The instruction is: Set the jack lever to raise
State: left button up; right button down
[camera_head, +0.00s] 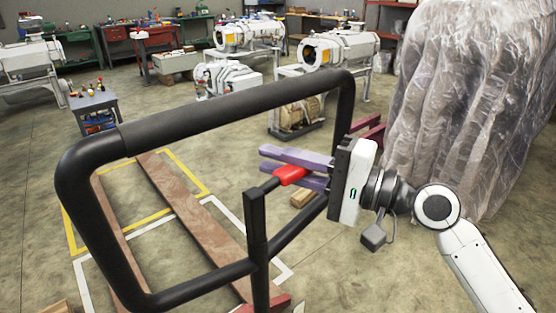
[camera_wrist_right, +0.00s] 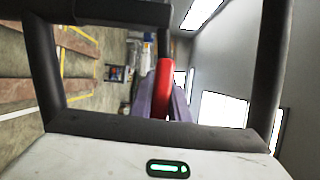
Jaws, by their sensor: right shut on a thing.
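The pallet jack's black handle loop (camera_head: 230,105) fills the middle of the head view. A short lever with a red grip (camera_head: 291,175) sits inside the loop, at the top of a black upright post (camera_head: 257,240). My right gripper (camera_head: 290,168) reaches in from the right with its purple fingers on either side of the red grip, shut on it. In the right wrist view the red grip (camera_wrist_right: 164,90) shows between the purple fingers, framed by the black loop (camera_wrist_right: 45,75). My left gripper is not in view.
A large plastic-wrapped load (camera_head: 470,90) stands close behind my right arm. Brown planks (camera_head: 195,220) lie on the floor beyond the loop, near yellow and white floor lines. White vacuum pumps (camera_head: 340,48) and workbenches stand at the back. Open floor lies at the left.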

notch_tip(320, 180, down, 2)
jog(key=shift+m+y+b, duration=0.35)
jog(key=shift+m+y, duration=0.05)
jog(key=shift+m, duration=0.8)
jog(key=shift+f+m+t, duration=0.25)
jog(key=shift+m+t, duration=0.15)
jog(key=shift+m, duration=0.2)
jog(key=c, duration=1.7)
grip_release()
jog(key=shift+d, duration=0.1)
